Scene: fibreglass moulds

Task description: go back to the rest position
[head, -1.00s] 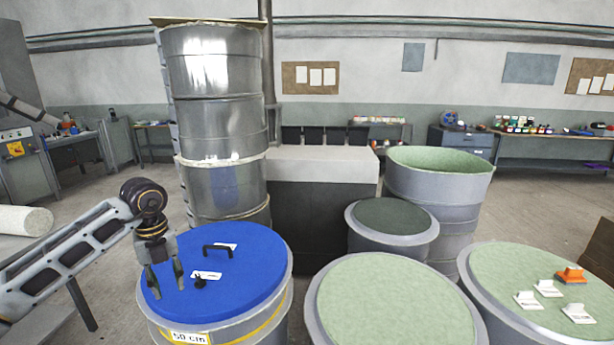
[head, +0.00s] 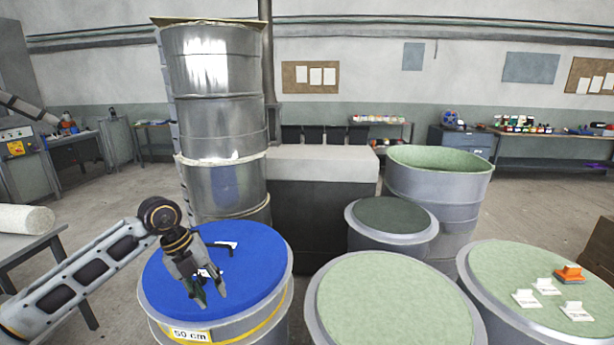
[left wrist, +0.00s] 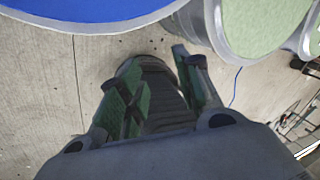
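My left gripper (head: 211,297) is in the head view, in front of and above the blue-topped drum (head: 262,262) labelled 50 cm. Its two fingers are apart with nothing between them. In the left wrist view the fingers (left wrist: 155,85) are also spread, with floor behind them and the blue top (left wrist: 70,8) at the upper left. The gripper hides part of the black handle (head: 232,245) and the white labels on the blue top. My right gripper is in neither view.
Green-topped moulds stand at the front middle (head: 390,300) and right (head: 510,265). The right one bears white pieces (head: 527,299) and an orange-based piece (head: 569,273). A tall stack of metal drums (head: 215,120) stands behind the blue top. Bare floor shows at the left.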

